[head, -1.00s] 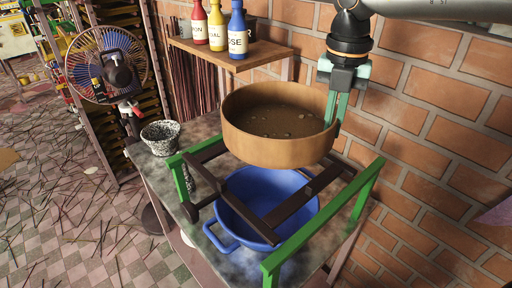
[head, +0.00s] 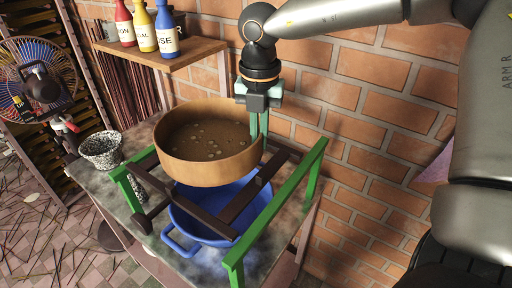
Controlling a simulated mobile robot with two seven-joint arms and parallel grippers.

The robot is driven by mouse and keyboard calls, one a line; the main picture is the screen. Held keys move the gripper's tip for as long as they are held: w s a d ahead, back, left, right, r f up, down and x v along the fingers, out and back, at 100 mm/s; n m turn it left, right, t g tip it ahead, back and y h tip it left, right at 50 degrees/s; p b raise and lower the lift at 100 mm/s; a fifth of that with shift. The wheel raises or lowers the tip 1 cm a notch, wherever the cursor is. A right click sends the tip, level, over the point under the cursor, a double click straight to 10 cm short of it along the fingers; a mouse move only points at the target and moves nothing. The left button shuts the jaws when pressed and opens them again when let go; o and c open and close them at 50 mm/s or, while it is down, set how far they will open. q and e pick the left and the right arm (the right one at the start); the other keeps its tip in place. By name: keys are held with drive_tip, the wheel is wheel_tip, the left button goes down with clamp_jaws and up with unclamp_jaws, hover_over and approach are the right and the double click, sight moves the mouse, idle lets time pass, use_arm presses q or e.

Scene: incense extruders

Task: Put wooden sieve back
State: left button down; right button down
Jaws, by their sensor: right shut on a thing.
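The wooden sieve (head: 210,172) is a round tan tub with bits of material on its bottom. In the head view it is above the back left part of a frame with green side rails (head: 285,205) and dark brown crossbars (head: 250,197). I cannot tell whether it touches the bars. My right gripper (head: 259,135) points down and is shut on the sieve's right rim. A blue basin (head: 190,233) with a handle stands under the frame, partly hidden by the sieve and bars. My left gripper is not in view.
A speckled pot (head: 102,152) stands at the left of the table (head: 150,225). A wooden shelf (head: 185,55) behind holds red, yellow and blue bottles (head: 166,30). A fan (head: 38,80) is at far left. A brick wall (head: 370,130) closes the right side.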

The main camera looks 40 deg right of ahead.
sight(260, 152)
wheel_tip(260, 152, down, 3)
drive_tip(key=shift+f, duration=0.2)
drive_tip(key=shift+f+b, duration=0.2)
drive_tip(key=shift+b, duration=0.3)
drive_tip(key=c, duration=1)
unclamp_jaws()
drive_tip(key=shift+r+p, duration=0.1)
drive_tip(key=shift+p, duration=0.25)
drive_tip(key=r+b, duration=0.1)
drive_tip(key=r, duration=1.1)
drive_tip(key=shift+a+r, duration=0.15)
drive_tip(key=shift+a, duration=0.05)
